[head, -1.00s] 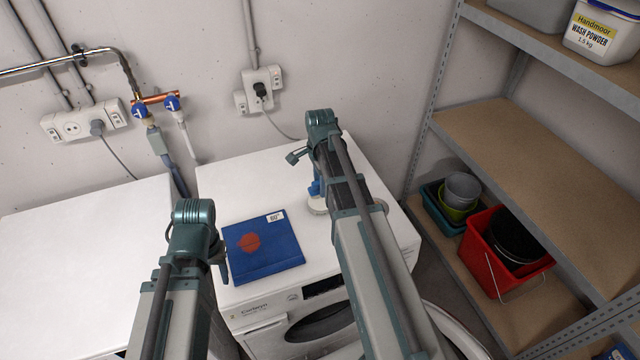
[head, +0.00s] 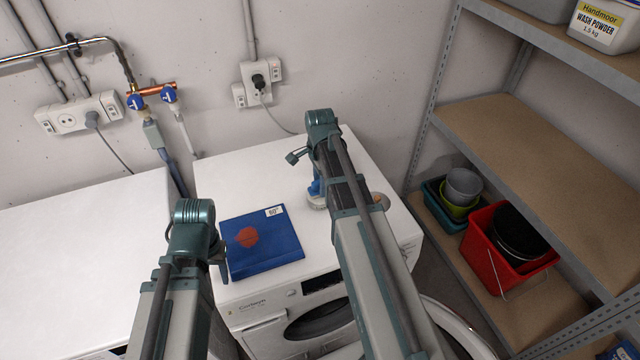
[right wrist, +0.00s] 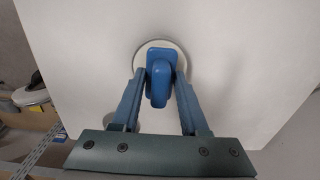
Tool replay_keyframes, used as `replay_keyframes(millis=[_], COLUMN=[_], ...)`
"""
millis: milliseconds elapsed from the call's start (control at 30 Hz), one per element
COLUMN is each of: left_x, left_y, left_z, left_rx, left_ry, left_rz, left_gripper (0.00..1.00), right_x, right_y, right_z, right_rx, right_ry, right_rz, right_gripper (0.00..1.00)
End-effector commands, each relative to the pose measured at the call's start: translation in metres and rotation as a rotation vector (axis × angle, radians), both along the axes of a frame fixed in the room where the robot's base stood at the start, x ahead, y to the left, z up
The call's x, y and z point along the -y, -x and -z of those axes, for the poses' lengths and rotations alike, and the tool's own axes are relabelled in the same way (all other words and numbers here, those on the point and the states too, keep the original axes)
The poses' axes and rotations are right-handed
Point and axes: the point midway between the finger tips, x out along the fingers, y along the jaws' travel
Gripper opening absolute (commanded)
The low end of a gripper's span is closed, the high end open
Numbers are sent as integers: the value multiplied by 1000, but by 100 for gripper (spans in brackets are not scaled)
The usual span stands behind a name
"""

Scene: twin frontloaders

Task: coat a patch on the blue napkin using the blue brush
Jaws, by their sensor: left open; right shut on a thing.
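The blue napkin (head: 275,258) lies flat on the right washing machine's top, with a white "60°" label and a red-orange patch (head: 247,236). My left gripper (head: 222,262) is open at the napkin's left edge, empty as far as I can see. My right gripper (right wrist: 161,80) is shut on the blue brush (right wrist: 159,92). The brush also shows in the head view (head: 315,188), beyond the napkin to the right. A round white piece (right wrist: 150,46) lies under it; I cannot tell whether it belongs to the brush. My right arm hides part of this area.
A small round dish-like thing (head: 381,201) shows right of my right arm. A second white machine top (head: 80,240) at left is clear. Pipes and sockets line the back wall.

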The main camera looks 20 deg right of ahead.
Motion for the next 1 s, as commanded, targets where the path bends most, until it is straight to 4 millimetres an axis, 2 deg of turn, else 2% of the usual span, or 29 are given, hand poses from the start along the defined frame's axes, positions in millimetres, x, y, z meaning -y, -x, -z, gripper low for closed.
replay_keyframes(millis=[1000], left_x=[0], left_y=[0], left_z=[10], left_rx=[0], left_ry=[0], left_rz=[0], left_gripper=[50], right_x=[0], right_y=[0], right_z=[10], right_rx=[0], right_ry=[0], right_rz=[0], right_gripper=[0])
